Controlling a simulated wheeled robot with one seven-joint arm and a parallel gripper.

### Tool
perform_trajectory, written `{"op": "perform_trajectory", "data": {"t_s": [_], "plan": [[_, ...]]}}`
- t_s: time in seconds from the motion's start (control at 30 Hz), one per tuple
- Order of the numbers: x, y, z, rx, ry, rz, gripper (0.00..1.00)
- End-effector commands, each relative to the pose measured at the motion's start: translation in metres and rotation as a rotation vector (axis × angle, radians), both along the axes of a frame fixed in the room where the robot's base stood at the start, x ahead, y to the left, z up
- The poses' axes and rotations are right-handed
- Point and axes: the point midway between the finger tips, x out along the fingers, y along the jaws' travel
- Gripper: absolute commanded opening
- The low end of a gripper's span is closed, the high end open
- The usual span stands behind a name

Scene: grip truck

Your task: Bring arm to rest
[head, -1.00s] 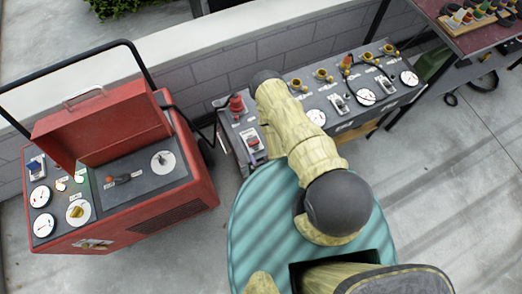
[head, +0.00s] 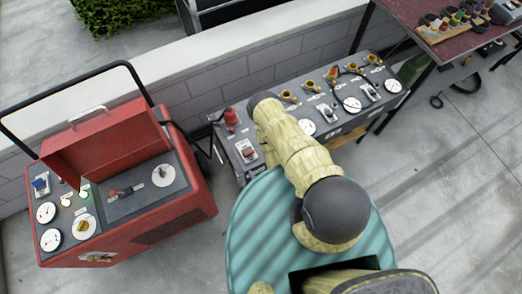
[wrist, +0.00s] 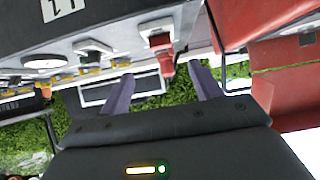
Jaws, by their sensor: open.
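My arm (head: 290,145), in pale padded covering with dark joints, is folded in front of my body in the head view. My gripper is hidden there behind the arm. In the wrist view my gripper (wrist: 162,82) shows two purple fingers spread apart with nothing held between them. A red knob on the grey control console (wrist: 70,40) appears beyond the gap between the fingers, and I cannot tell the distance to it.
The grey console (head: 345,130) with gauges and switches stands along the low wall (head: 240,55). A red wheeled generator (head: 165,225) with an open lid is at left. A dark red table (head: 400,12) is at upper right. Bare concrete floor (head: 450,190) lies at right.

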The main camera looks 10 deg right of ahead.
Motion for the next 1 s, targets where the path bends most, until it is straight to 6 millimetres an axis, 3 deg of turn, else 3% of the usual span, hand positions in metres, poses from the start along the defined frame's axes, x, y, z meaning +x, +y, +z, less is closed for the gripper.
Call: {"op": "perform_trajectory", "data": {"t_s": [0.37,0.67,1.0], "plan": [[0.007,0.0,0.002,-0.001,0.004,-0.003,0.64],[0.069,0.004,0.027,-0.027,0.076,-0.007,0.64],[0.135,-0.006,0.083,-0.069,0.198,-0.038,0.64]]}}
